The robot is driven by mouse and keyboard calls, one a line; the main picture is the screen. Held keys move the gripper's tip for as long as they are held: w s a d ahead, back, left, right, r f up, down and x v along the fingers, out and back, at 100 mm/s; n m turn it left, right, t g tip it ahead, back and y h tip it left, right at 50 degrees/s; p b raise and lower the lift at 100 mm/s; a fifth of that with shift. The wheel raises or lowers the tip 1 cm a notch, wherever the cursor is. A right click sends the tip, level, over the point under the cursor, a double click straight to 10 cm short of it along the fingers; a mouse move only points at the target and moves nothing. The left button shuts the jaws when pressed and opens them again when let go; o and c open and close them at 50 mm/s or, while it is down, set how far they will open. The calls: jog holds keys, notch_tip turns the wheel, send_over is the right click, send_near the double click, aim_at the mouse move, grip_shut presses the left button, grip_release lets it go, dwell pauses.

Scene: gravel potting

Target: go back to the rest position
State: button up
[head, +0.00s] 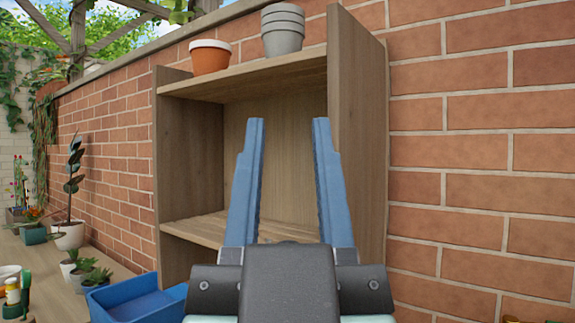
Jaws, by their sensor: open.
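My gripper (290,150) is in the middle of the head view, its two blue fingers pointing up and spread apart. It is open and nothing is between the fingers. Behind it stands a wooden shelf unit (340,110) against the brick wall. The fingers overlap the shelf's open middle compartment in the picture; how far they are from it I cannot tell. My gripper's dark body hides the lower part of the shelf.
An orange pot (210,58) and stacked grey pots (283,30) stand on the shelf's top board. A blue tray (135,303) lies at lower left, beside small potted plants (85,272). A taller plant in a white pot (69,236) stands farther back. Brick wall (480,150) fills the right.

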jog(key=shift+s+r, duration=0.2)
notch_tip(320, 180, up, 14)
jog(key=p, duration=1.4)
jog(key=shift+a, duration=0.1)
jog(key=shift+c, duration=0.3)
